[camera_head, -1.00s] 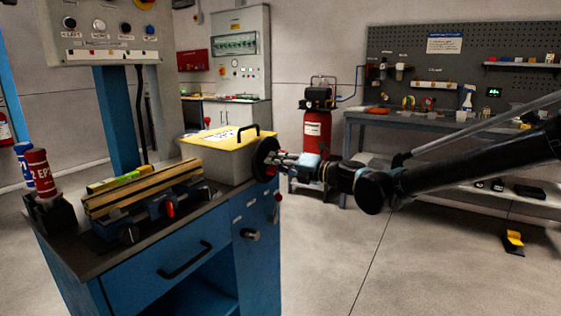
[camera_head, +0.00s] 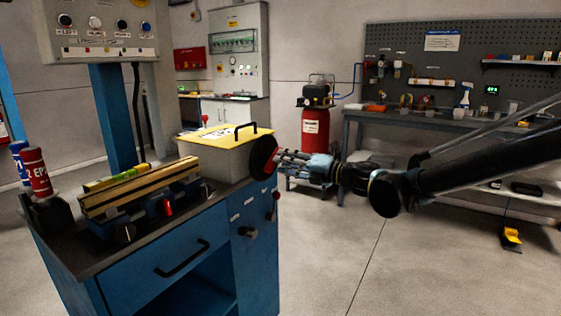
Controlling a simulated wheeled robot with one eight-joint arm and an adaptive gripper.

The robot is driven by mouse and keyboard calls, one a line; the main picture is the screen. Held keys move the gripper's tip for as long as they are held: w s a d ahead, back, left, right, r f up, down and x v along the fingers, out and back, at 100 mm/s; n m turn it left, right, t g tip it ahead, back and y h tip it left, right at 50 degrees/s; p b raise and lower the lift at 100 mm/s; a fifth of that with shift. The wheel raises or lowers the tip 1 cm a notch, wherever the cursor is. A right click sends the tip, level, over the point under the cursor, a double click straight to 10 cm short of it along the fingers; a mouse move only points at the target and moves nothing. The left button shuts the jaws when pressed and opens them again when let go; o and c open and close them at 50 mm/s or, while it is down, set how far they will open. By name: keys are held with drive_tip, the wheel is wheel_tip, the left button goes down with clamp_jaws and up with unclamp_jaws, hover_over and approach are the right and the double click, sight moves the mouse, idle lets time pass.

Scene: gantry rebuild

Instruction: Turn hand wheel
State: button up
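The hand wheel (camera_head: 264,158) is a dark round disc with a reddish tint, seen nearly edge-on at the right side of a grey box with a yellow lid. My gripper (camera_head: 281,158) reaches in from the right, with its fingers pointing left at the wheel's face. The fingertips are at or very near the wheel. I cannot tell whether they touch or grip it, and the gap between them is too small to read.
The grey box (camera_head: 207,163) stands on a blue workbench (camera_head: 205,235), beside a clamped wooden beam (camera_head: 140,187) and red and blue cans. A red compressor (camera_head: 315,130) stands behind my gripper. Open floor (camera_head: 350,255) lies right of the bench.

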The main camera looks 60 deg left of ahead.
drive_tip(key=v, duration=0.7)
drive_tip(key=shift+w+d, duration=0.25)
